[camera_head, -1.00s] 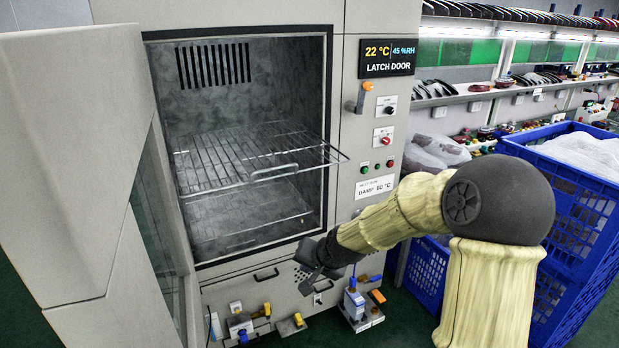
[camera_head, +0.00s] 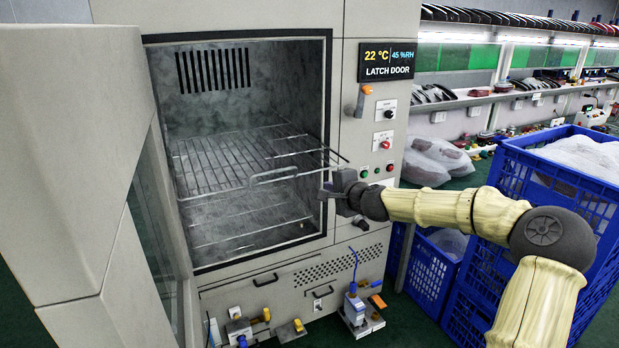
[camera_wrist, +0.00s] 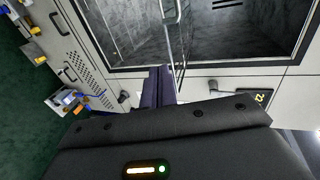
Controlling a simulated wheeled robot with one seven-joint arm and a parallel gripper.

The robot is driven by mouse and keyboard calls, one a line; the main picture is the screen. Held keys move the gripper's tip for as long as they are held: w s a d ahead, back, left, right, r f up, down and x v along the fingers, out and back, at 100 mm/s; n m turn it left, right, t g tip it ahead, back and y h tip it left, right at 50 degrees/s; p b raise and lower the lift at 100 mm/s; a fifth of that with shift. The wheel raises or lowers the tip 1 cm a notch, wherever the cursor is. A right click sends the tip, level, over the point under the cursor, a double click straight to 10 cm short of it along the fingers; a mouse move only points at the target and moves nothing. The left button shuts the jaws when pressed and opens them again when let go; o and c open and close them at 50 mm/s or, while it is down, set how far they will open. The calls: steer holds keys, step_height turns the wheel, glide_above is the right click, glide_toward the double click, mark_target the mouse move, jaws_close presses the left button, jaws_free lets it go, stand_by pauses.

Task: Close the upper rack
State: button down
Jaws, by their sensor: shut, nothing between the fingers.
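The upper rack (camera_head: 222,163) is a wire shelf in the chamber, slid partly out so its front edge and handle (camera_head: 274,175) stick past the opening. My gripper (camera_head: 326,191) is shut and empty. It is at the right side of the opening, just below and right of the rack's front right end. In the wrist view my gripper (camera_wrist: 158,78) points toward the chamber, with the rack's wires (camera_wrist: 177,40) close to the fingertips. I cannot tell whether they touch.
The chamber door (camera_head: 75,170) stands open at the left. A lower rack (camera_head: 245,225) lies inside the chamber. A latch handle (camera_head: 362,100) and knobs are on the right panel. Blue crates (camera_head: 560,200) stand at the right. Small devices (camera_head: 362,310) are on the floor in front.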

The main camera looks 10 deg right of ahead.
steer(key=r+p+x, duration=0.1)
steer(key=p+x, duration=0.5)
steer(key=x, duration=0.7)
steer(key=shift+w+p, duration=0.35)
steer(key=shift+p, duration=0.05)
steer(key=shift+a, duration=0.1)
